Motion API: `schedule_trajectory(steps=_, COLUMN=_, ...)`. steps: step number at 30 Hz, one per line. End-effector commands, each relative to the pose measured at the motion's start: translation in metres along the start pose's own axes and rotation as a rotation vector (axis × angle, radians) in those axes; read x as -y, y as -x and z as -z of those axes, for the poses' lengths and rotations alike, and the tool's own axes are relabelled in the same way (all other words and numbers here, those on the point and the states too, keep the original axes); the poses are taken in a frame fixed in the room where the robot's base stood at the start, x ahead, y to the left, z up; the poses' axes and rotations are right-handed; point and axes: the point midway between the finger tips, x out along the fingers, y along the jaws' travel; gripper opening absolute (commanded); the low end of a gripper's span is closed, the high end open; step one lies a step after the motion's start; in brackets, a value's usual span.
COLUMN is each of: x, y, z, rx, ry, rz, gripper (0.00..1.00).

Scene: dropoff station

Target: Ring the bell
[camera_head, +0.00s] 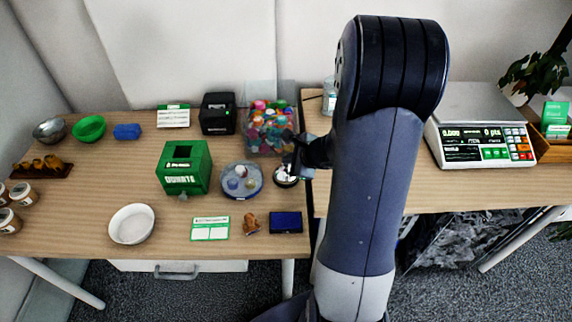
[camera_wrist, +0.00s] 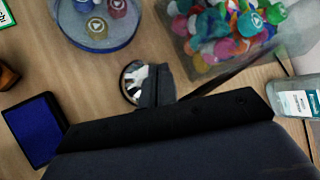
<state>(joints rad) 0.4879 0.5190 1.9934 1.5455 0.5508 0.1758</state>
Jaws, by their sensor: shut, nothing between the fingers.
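The bell (camera_head: 285,177) is a small shiny metal dome on a dark base, near the right end of the left table. In the wrist view the bell (camera_wrist: 133,80) lies just beyond my fingertips, partly covered by them. My gripper (camera_head: 293,163) is shut and empty, pointing down over the bell. In the wrist view my gripper (camera_wrist: 157,85) overlaps the bell's right side. I cannot tell whether the fingertips touch the bell.
A clear bin of colourful caps (camera_head: 270,128) stands right behind the bell. A round blue tray (camera_head: 242,192) is to its left, with a green donation box (camera_head: 184,168) beyond. A blue pad (camera_head: 286,222) lies in front. A clear bottle (camera_wrist: 298,103) stands at right.

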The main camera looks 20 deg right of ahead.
Motion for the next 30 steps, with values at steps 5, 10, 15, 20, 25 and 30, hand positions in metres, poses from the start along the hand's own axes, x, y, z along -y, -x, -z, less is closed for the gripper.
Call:
schedule_trajectory(steps=5, x=-0.0012, y=-0.0017, z=0.0013, rx=0.000, ry=0.000, rz=0.000, gripper=0.00)
schedule_trajectory(steps=10, x=-0.0021, y=-0.0029, z=0.0021, rx=0.000, ry=0.000, rz=0.000, gripper=0.00)
schedule_trajectory(steps=15, x=-0.0027, y=-0.0038, z=0.0028, rx=0.000, ry=0.000, rz=0.000, gripper=0.00)
schedule_trajectory(steps=20, x=-0.0025, y=-0.0034, z=0.0025, rx=0.000, ry=0.000, rz=0.000, gripper=0.00)
schedule_trajectory(steps=25, x=-0.0016, y=-0.0022, z=0.0016, rx=0.000, ry=0.000, rz=0.000, gripper=0.00)
schedule_trajectory(steps=30, x=0.0029, y=0.0040, z=-0.0029, rx=0.000, ry=-0.001, rz=0.000, gripper=0.00)
